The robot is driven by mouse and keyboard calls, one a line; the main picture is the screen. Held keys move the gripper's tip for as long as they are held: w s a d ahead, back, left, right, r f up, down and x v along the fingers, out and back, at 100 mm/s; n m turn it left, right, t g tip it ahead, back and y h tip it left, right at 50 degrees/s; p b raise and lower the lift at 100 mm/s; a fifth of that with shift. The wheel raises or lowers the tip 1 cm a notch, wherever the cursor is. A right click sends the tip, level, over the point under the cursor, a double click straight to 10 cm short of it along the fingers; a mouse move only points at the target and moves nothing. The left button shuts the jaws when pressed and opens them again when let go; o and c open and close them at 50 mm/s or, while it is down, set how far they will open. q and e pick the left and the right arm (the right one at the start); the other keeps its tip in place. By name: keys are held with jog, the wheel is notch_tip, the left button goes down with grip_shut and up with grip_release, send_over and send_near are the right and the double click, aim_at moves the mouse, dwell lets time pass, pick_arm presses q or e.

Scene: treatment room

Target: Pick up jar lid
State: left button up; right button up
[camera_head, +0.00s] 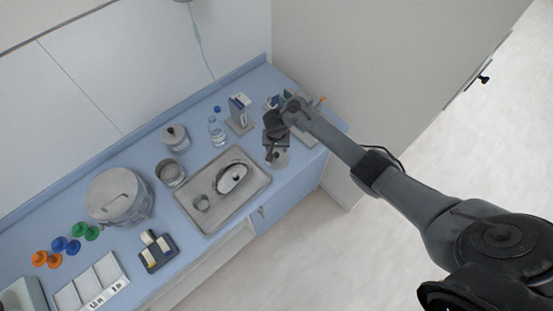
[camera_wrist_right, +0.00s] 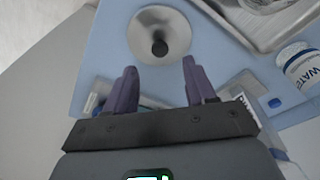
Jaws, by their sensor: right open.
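The jar lid (camera_wrist_right: 158,32) is a round brushed-metal disc with a dark knob at its middle. It lies on the blue counter in the right wrist view, just beyond my fingertips. In the head view it shows partly (camera_head: 278,158), below my right gripper (camera_head: 273,138), which hides some of it. My right gripper is open and empty; in the wrist view its two purple fingers (camera_wrist_right: 160,66) are apart, with the knob ahead of the gap. I cannot tell the exact height above the lid. My left gripper is not in view.
A steel tray (camera_head: 222,190) with metal dishes lies left of the lid. A wall closes the counter's right end.

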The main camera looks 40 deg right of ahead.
aim_at(276, 154)
jog(key=f+b, duration=0.1)
jog(key=f, duration=0.3)
jog(key=shift+w+d+f+b, duration=0.15)
jog(key=shift+d+f+b, duration=0.05)
jog(key=shift+f+b, duration=0.2)
jog(key=shift+w+f, duration=0.1)
jog(key=shift+f, duration=0.45)
jog(key=c, duration=0.9)
grip_shut()
